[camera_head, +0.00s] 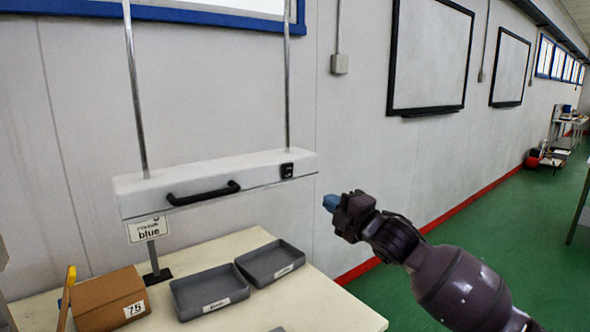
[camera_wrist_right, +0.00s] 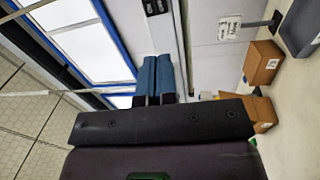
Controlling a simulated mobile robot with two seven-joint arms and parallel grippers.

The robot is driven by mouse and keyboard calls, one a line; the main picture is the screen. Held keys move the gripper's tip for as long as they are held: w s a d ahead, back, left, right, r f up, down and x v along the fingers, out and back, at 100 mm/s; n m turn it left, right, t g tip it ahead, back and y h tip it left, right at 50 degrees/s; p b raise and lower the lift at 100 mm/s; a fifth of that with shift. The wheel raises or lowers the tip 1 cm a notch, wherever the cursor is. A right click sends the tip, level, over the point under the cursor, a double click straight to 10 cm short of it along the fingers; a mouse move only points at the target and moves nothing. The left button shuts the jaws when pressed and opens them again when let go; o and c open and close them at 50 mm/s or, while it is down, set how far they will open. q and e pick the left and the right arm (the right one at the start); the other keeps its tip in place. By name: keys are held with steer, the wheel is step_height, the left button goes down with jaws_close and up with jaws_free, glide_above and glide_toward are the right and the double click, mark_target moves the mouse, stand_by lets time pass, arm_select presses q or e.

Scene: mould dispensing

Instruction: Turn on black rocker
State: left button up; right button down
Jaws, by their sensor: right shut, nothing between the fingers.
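The black rocker (camera_head: 287,171) sits on the front face of a white hanging bar (camera_head: 240,178), near its right end. It also shows at the top edge of the right wrist view (camera_wrist_right: 155,6). My right gripper (camera_head: 329,203) is to the right of the rocker and a little lower in the head view, apart from it. Its blue fingers are together and empty; they also show in the right wrist view (camera_wrist_right: 155,76). My left gripper is in neither view.
A black handle (camera_head: 203,193) juts from the bar. Open space lies around my right gripper.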

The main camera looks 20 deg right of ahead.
steer(key=shift+w+r+n, duration=0.2)
steer(key=shift+r+n, duration=0.1)
steer(key=shift+r, duration=0.65)
glide_toward(289, 167)
steer(key=x, duration=0.6)
steer(key=shift+w+a, duration=0.3)
steer(key=shift+w, duration=0.4)
steer(key=shift+r, duration=0.15)
